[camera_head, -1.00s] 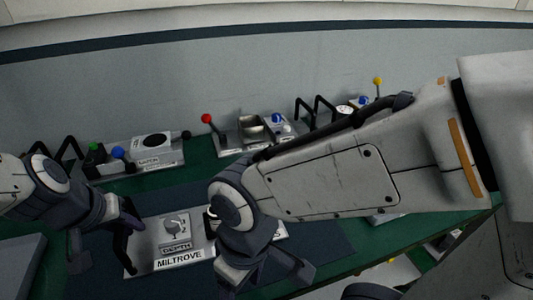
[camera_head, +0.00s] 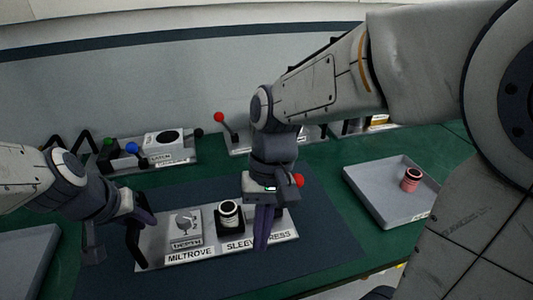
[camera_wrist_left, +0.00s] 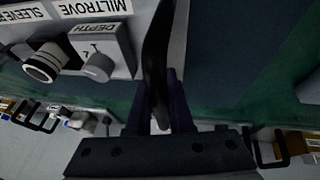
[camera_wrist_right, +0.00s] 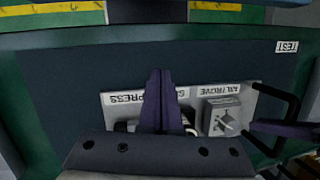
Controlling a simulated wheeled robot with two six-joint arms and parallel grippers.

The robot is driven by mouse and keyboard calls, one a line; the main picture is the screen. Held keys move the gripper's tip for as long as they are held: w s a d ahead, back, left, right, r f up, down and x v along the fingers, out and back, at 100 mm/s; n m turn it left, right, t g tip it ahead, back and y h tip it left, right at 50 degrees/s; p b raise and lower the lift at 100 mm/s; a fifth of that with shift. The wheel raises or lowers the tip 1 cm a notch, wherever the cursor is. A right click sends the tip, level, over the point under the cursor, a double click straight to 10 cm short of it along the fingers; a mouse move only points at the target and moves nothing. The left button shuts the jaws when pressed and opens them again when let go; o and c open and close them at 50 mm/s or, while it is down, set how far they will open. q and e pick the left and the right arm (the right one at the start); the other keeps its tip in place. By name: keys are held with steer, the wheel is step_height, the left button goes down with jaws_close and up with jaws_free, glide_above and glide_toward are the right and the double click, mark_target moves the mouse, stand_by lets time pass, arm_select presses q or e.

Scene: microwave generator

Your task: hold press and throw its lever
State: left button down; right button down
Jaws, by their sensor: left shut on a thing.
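The sleeve press is a light grey plate (camera_head: 205,257) on a dark mat. It has a depth dial (camera_head: 186,225), a black holder with a pale-topped sleeve (camera_head: 229,212) in it, and a red lever knob (camera_head: 298,180) at its right. My left gripper (camera_head: 122,228) is shut on the black handle (camera_head: 133,243) at the plate's left end; the handle also shows between the fingers in the left wrist view (camera_wrist_left: 157,70). My right gripper (camera_head: 262,230) points down with fingers together, in front of the press's right part. It hides most of the lever; I see nothing between its fingers.
A grey tray (camera_head: 378,207) with a pink sleeve (camera_head: 411,179) stands at the right. Another grey tray (camera_head: 28,262) is at the left edge. Behind the press are a grey device (camera_head: 170,148) and a red-knobbed lever (camera_head: 219,117). The mat right of the press is clear.

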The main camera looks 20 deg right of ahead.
steer(key=w+d+r+m+t+y, duration=0.1)
steer(key=w+d+r+m+y, duration=0.2)
steer(key=d+m, duration=0.4)
steer(key=w+d+r+m+t+y, duration=0.1)
steer(key=w+d+r+m+y, duration=0.25)
steer(key=d, duration=0.45)
steer(key=w+d+r+m+t+y, duration=0.1)
steer(key=w+d+r+m+y, duration=0.15)
steer(key=d+m, duration=0.5)
steer(key=w+a+f+n, duration=0.1)
steer(key=a+f, duration=0.6)
steer(key=shift+a+f, duration=0.15)
steer(key=shift+a, duration=0.2)
stand_by(0.8)
